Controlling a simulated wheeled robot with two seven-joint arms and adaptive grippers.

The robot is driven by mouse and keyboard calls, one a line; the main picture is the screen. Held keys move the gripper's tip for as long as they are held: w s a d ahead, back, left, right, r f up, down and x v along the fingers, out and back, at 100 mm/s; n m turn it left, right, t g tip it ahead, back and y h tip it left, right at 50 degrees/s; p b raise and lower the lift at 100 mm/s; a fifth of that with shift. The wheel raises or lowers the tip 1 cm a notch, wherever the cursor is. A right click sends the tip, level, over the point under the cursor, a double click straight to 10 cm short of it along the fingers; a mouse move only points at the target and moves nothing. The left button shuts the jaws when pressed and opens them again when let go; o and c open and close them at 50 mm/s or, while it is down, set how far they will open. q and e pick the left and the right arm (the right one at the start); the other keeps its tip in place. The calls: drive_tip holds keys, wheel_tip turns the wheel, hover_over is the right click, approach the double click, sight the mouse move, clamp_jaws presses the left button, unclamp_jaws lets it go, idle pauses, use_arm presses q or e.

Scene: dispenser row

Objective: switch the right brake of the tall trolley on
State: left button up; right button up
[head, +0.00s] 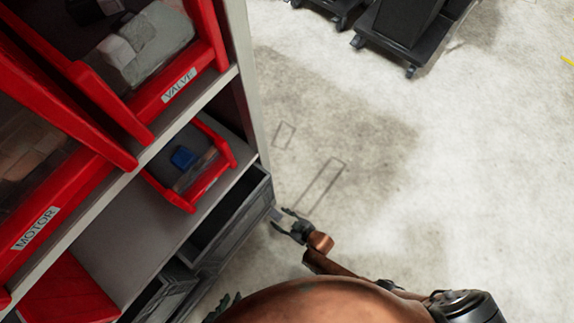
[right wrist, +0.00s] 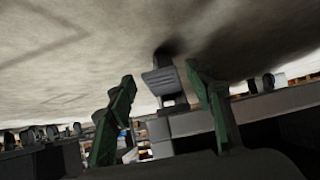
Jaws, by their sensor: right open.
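The tall trolley appears to be the unit at the left of the head view, with a pale frame (head: 246,85), red bins and grey crates low down. A small grey brake pedal (head: 275,213) sticks out at its lower corner. In the right wrist view, which is upside down, the pedal (right wrist: 161,81) lies between my fingers, with a dark wheel beside it. My right gripper (head: 287,219) is open around the pedal's line, also seen in the wrist view (right wrist: 160,74); contact cannot be told. Dark green tips of my left gripper (head: 224,305) show at the bottom edge, mostly hidden.
Red bins (head: 205,190) and an open grey crate (head: 232,215) fill the shelves close to the left of my right gripper. Dark wheeled trolleys (head: 405,30) stand at the top. The pale concrete floor (head: 470,170) between is clear.

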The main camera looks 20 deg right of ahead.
drive_tip(key=v, duration=1.1)
drive_tip(key=shift+s+d+r, duration=0.25)
